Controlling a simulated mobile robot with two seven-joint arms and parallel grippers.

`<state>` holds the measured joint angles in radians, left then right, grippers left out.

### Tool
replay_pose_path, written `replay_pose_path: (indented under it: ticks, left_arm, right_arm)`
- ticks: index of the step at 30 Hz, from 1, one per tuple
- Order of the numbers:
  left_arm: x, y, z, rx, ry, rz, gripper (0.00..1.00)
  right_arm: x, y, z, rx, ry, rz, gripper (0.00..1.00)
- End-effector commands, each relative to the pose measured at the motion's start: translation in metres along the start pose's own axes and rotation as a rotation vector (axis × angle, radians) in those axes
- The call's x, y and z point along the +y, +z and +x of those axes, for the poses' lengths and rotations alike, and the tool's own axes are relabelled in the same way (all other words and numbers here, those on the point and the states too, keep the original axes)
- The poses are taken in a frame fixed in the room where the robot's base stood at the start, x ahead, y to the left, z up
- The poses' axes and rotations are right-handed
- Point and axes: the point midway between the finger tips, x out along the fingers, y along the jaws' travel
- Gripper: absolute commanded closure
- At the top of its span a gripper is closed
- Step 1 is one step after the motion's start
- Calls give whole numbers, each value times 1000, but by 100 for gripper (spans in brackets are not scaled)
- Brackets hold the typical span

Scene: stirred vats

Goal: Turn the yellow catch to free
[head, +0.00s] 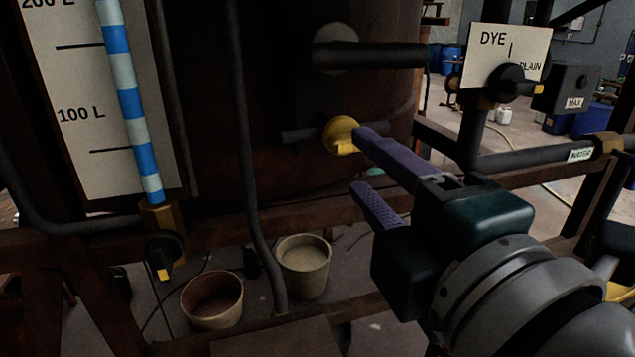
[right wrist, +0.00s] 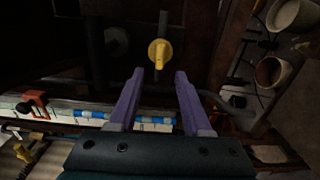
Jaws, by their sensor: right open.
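The yellow catch (head: 341,135) is a round knob with a small raised grip, on the dark side of the vat (head: 275,90) below a thick black bar. It also shows in the right wrist view (right wrist: 160,53), just beyond the fingertips and between their lines. My right gripper (head: 363,163) is open, with purple fingers. In the head view its upper fingertip overlaps the catch's right edge; I cannot tell if they touch. In the right wrist view the gripper (right wrist: 159,75) has nothing between its fingers. My left gripper is not in view.
A black bar (head: 370,55) juts out above the catch. A level gauge (head: 125,90) stands left. A black valve with a yellow tip (head: 163,255) and two buckets, one brown (head: 212,312) and one cream (head: 304,275), are below. A DYE/PLAIN selector (head: 508,82) and pipes are at right.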

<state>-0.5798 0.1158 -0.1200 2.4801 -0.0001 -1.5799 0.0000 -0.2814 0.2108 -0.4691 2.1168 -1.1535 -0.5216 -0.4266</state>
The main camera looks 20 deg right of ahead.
Motion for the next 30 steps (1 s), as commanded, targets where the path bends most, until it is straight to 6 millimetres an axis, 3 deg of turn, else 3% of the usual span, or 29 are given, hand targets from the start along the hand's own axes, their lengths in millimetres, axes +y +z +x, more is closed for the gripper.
replay_pose_path:
  ticks: [3,9,23,26,30]
  left_arm:
    - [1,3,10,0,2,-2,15]
    - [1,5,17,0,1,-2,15]
    - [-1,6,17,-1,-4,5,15]
    - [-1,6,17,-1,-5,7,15]
    - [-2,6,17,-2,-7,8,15]
  right_arm:
    - [-4,0,-22,1,-3,1,51]
    - [-2,0,-43,0,-2,-1,51]
    - [-5,8,-46,-30,-25,41,51]
    - [-24,34,-48,-139,-120,198,51]
    - [-82,78,-73,-406,-377,584,51]
